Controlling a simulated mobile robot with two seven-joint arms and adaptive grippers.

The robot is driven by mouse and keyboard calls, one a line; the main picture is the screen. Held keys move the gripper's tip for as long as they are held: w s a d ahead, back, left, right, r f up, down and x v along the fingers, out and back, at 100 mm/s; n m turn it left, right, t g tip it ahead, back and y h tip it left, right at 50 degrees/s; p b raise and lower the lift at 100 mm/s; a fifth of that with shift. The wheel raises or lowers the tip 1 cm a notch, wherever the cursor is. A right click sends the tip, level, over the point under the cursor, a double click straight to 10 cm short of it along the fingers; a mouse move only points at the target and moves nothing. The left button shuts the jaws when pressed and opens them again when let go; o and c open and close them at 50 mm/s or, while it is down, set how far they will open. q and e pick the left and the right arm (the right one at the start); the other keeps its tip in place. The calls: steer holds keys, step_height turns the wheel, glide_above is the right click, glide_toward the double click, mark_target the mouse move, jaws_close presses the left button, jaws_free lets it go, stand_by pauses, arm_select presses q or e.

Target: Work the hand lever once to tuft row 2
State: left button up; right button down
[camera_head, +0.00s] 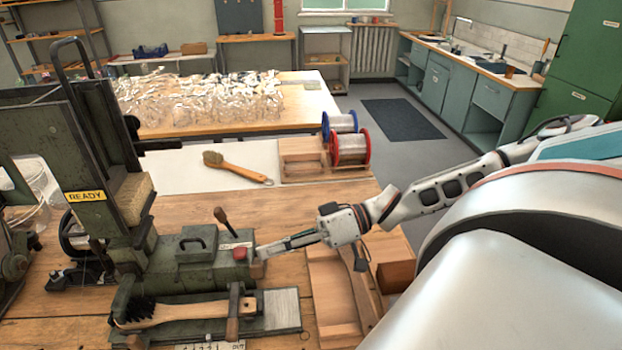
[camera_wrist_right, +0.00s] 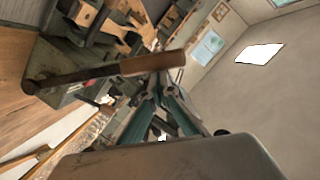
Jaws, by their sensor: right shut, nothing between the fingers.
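The green tufting machine (camera_head: 205,262) stands at the left on the bench, with a yellow READY sign (camera_head: 86,196). A short dark lever (camera_head: 225,221) and a red button (camera_head: 239,253) are on its top. In the right wrist view a lever with a brown wooden grip (camera_wrist_right: 152,62) crosses just past the tips of my gripper (camera_wrist_right: 160,88); contact is unclear. My left gripper is out of view.
A loose wooden brush (camera_head: 237,168) lies on a white sheet behind the machine. Red and blue wire spools (camera_head: 349,147) stand on a wooden rack. Wooden trays (camera_head: 332,290) and a brown block (camera_head: 396,276) lie under and beside my right arm. A table of clear bags is behind.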

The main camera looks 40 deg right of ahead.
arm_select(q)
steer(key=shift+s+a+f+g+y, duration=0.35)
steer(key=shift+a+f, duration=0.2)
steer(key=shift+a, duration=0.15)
arm_select(e)
steer(key=r+v, duration=0.1)
steer(key=v, duration=0.9)
steer(key=shift+w+d, duration=0.2)
steer(key=shift+w, duration=0.1)
steer(key=shift+r, duration=0.15)
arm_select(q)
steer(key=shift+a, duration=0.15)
